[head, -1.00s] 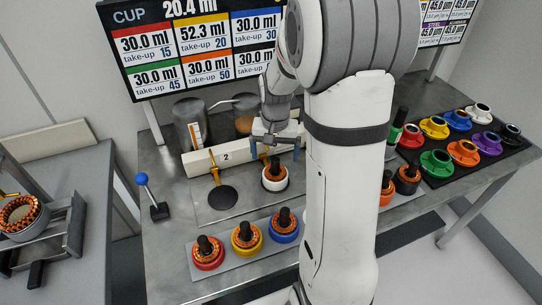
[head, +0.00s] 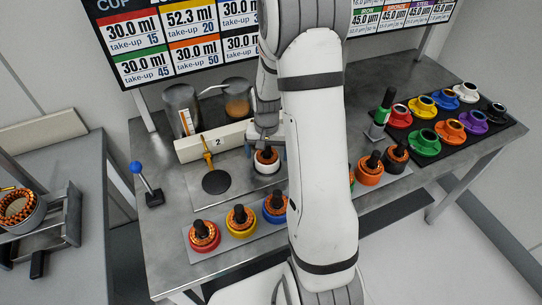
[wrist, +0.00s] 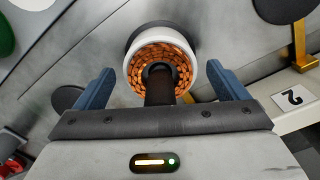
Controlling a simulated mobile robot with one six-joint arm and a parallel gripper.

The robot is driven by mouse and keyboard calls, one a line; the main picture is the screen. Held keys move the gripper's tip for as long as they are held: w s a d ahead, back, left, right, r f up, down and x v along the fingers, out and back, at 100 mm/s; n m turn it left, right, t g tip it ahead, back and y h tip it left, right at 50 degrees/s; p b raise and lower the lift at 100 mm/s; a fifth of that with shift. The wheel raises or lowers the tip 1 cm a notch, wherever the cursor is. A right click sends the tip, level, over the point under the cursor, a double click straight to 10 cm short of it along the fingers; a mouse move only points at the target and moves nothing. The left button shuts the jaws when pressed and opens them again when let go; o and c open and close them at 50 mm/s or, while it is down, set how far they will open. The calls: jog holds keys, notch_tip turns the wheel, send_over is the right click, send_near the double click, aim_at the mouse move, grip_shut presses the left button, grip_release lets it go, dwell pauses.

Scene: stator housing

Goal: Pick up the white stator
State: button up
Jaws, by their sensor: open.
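The white stator (head: 267,160) is a white ring with orange copper windings and a dark upright post in its middle. It stands on the metal plate by the box marked 2. In the wrist view the white stator (wrist: 162,57) is straight ahead, with its dark post pointing toward the palm. My gripper (head: 265,147) is right over it in the head view. In the wrist view my gripper (wrist: 163,88) is open, its two blue fingers on either side of the post and just short of the white ring. I cannot tell whether they touch it.
Red (head: 204,236), yellow (head: 241,221) and blue (head: 274,207) stators stand on a strip in front. A black disc (head: 216,182) and a yellow-orange lever (head: 208,152) are to the left. A blue-knobbed lever (head: 144,180) stands further left. Coloured cups fill a black tray (head: 465,145) at right.

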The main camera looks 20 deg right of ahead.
jog(key=shift+c, duration=0.3)
jog(key=c, duration=1.4)
